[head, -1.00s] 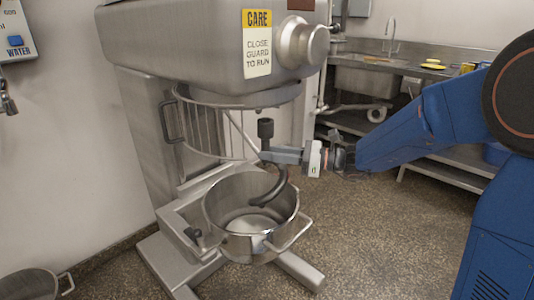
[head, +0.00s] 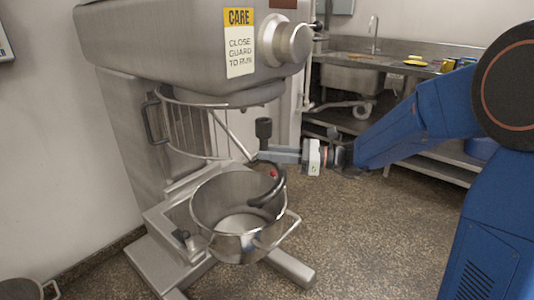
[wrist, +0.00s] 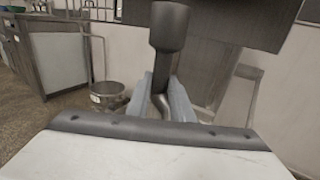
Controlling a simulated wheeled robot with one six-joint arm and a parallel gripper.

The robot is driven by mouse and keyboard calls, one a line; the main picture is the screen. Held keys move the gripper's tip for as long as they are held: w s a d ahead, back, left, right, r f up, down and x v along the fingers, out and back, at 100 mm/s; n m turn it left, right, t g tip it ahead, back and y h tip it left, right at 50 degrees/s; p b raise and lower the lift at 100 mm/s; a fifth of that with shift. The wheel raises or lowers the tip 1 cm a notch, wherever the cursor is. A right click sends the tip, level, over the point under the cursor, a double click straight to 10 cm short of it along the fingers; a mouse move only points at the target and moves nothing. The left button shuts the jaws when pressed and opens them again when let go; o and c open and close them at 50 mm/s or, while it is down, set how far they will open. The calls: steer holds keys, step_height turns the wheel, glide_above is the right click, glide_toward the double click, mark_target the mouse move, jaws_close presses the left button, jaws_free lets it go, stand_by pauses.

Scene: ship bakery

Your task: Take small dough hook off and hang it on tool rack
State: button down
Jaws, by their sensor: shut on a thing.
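The small dough hook (head: 264,130) is dark grey with a thick round shank at the top and a curved lower end. My gripper (head: 268,154) is shut on it just below the shank. The hook hangs upright, with its curved end (head: 262,201) over or within the mouth of the steel mixer bowl (head: 237,247); I cannot tell its exact depth. In the wrist view the hook's shank (wrist: 169,28) stands up between my gripper's fingers (wrist: 161,98). The mixer head (head: 180,45) is above and left, apart from the shank. No tool rack is recognisable.
The wire guard (head: 195,130) hangs under the mixer head, close left of the hook. The mixer's feet (head: 290,268) spread over the floor. A steel sink bench (head: 350,78) stands at the back right. Another pot (head: 25,290) is at lower left. Floor between mixer and bench is clear.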

mark_target(270, 136)
steer(key=shift+r, duration=0.2)
steer(key=shift+r, duration=2.55)
steer(key=shift+d, duration=0.15)
steer(key=s+d, duration=0.3)
steer(key=d, duration=1.9)
stand_by(2.2)
steer(key=shift+f, duration=0.1)
